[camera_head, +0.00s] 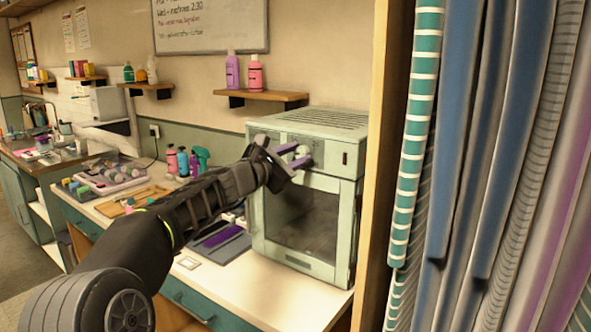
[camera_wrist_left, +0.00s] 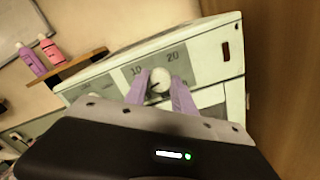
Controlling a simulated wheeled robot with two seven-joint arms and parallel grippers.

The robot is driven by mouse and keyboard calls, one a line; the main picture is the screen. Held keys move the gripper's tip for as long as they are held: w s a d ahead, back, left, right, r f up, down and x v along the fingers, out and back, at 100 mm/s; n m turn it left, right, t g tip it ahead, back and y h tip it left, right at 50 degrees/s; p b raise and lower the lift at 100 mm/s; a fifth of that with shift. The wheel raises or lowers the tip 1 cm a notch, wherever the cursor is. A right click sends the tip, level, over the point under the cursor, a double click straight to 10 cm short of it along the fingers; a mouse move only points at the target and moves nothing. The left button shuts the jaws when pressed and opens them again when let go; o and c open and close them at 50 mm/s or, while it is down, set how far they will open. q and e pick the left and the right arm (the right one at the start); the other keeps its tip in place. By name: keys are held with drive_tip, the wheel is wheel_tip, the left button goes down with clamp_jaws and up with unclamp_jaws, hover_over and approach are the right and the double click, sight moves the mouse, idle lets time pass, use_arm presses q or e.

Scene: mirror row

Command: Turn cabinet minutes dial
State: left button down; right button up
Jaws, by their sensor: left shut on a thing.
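The pale green cabinet (camera_head: 310,185) stands on the counter, its glass door closed. Its minutes dial (camera_head: 303,151) is a round white knob on the upper front panel; it also shows in the left wrist view (camera_wrist_left: 159,80), with the numbers 10 and 20 printed around it. My left gripper (camera_head: 291,157) is at the panel, its purple fingers on either side of the knob. In the left wrist view the left gripper (camera_wrist_left: 158,90) is shut on the knob. The fingers hide part of the dial's markings. My right gripper is not in view.
Striped and blue hanging fabrics (camera_head: 480,150) and a wooden post (camera_head: 378,150) stand close on the right of the cabinet. A wall shelf (camera_head: 262,95) with two bottles is above left. Spray bottles and trays (camera_head: 105,178) crowd the counter to the left.

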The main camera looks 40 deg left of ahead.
use_arm(q)
drive_tip(key=m+b, duration=0.3)
drive_tip(key=m, duration=0.1)
drive_tip(key=m+b, duration=0.2)
drive_tip(key=shift+f+b, duration=0.3)
drive_tip(key=shift+b, duration=0.05)
drive_tip(key=shift+r+m+b, duration=0.1)
drive_tip(key=shift+m+b, duration=1.45)
drive_tip(key=shift+m, duration=0.95)
drive_tip(key=shift+d, duration=0.1)
drive_tip(key=c, duration=1)
unclamp_jaws()
drive_tip(key=shift+c, duration=0.2)
drive_tip(key=s+b, duration=0.2)
drive_tip(key=s, duration=0.5)
drive_tip(key=shift+s, duration=0.4)
